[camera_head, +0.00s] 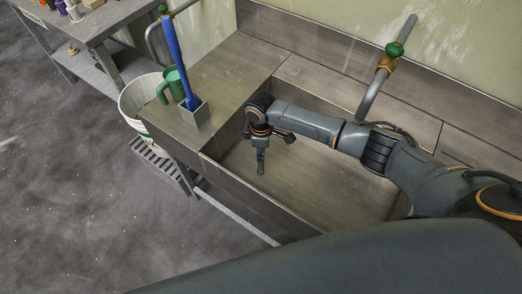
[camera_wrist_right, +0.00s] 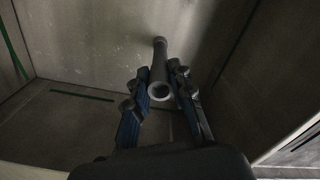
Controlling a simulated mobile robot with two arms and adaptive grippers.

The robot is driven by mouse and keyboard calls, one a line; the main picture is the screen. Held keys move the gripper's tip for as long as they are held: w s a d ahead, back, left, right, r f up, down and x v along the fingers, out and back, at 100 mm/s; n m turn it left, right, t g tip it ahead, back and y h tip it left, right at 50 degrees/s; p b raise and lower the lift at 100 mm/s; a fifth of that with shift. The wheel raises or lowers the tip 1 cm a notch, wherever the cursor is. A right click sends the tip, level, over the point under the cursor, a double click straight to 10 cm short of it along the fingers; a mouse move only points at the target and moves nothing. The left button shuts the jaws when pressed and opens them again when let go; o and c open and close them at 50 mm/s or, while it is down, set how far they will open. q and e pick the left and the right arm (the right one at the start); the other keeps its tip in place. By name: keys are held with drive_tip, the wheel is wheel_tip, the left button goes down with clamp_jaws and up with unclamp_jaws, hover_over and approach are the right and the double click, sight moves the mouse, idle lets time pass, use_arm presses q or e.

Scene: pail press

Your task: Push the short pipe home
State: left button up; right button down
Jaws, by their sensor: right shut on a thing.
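My right gripper (camera_head: 261,158) hangs over the sink basin (camera_head: 310,185), near its left wall. In the right wrist view its two blue-padded fingers (camera_wrist_right: 160,95) are shut on a short grey pipe (camera_wrist_right: 159,64). The pipe's open, hollow end faces the camera between the fingers, and its body runs away from the wrist to a rounded far end. I cannot tell whether that far end touches anything. In the head view the pipe is too small and dark to separate clearly from the fingers. My left gripper is in neither view.
A tap pipe with a green valve (camera_head: 394,50) rises behind the sink, near my right arm.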

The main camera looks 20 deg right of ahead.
idle(0.3)
drive_tip(key=c, duration=1.1)
unclamp_jaws()
drive_tip(key=shift+f, duration=0.1)
wheel_tip(320, 180, up, 12)
drive_tip(key=shift+r, duration=0.1)
